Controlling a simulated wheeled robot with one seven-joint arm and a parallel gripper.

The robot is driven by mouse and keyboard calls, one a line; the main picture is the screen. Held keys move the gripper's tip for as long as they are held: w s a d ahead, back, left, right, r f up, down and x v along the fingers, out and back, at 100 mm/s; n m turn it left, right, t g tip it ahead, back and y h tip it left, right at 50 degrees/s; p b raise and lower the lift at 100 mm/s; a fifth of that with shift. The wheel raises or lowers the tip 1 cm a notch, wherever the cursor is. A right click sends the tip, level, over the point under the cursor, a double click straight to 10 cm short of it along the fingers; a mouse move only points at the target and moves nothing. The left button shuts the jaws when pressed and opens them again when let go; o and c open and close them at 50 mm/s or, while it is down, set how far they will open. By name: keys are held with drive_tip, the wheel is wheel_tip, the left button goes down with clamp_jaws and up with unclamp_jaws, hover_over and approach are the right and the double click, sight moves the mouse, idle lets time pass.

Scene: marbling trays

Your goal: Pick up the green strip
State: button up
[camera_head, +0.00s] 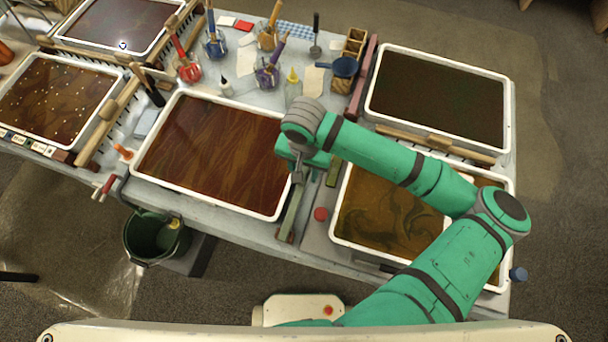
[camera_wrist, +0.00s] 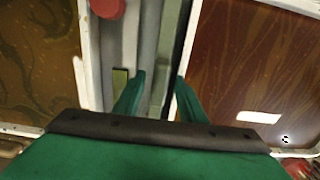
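A long pale green strip (camera_wrist: 170,45) lies in the gap between two trays. It also shows in the head view (camera_head: 294,213), with a reddish block at its near end; my arm hides its far part. My gripper (camera_wrist: 157,88) is open, its two green fingers apart with the strip running between them. In the head view my gripper (camera_head: 299,177) is over the far part of the strip. I cannot tell the height between them. A small olive-green piece (camera_wrist: 120,80) lies beside the strip, near one finger; it also shows in the head view (camera_head: 334,173).
A brown marbling tray (camera_head: 160,184) lies left of the strip and a swirled tray (camera_head: 334,222) right of it. A red round knob (camera_head: 320,214) stands close by. Jars of brushes (camera_head: 267,76) and a dark tray (camera_head: 511,120) are farther back. A bucket (camera_head: 150,240) stands below.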

clamp_jaws()
drive_tip(key=c, duration=0.8)
unclamp_jaws()
drive_tip(key=c, duration=0.8)
unclamp_jaws()
drive_tip(key=shift+r, duration=0.15)
